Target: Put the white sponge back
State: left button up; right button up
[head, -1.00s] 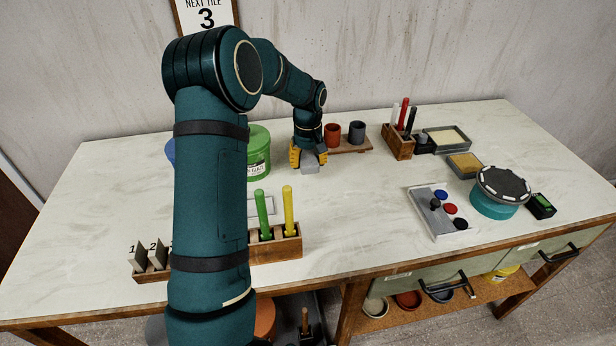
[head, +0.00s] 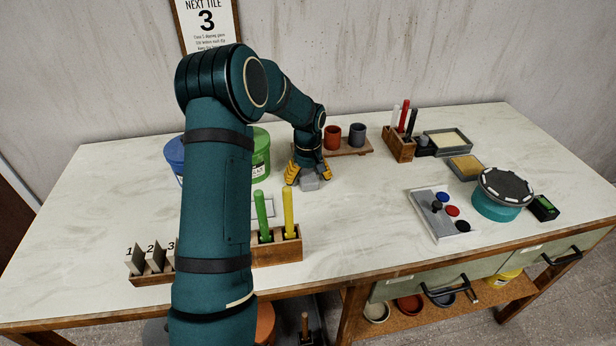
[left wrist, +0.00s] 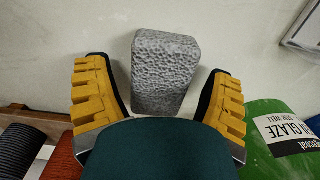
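A pale grey, pitted, sponge-like block (head: 311,185) is on the worktop below my left gripper. It looks grey rather than clear white; it is the likeliest white sponge in view. My left gripper (head: 307,177) points down over it. In the left wrist view the block (left wrist: 165,72) lies between the spread yellow fingers (left wrist: 160,95), with a gap on both sides. The gripper is open. My right gripper is not in view.
A green glaze tub (head: 261,155) stands left of the gripper, partly behind my arm. A holder with green and yellow sticks (head: 289,245) is in front. The central worktop is clear.

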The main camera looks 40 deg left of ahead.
aim_at(308, 175)
pick_arm(q)
jog(key=shift+r, duration=0.15)
notch_tip(308, 175, up, 12)
jog(key=p, duration=0.2)
jog(key=shift+p, duration=0.3)
dwell(0.5)
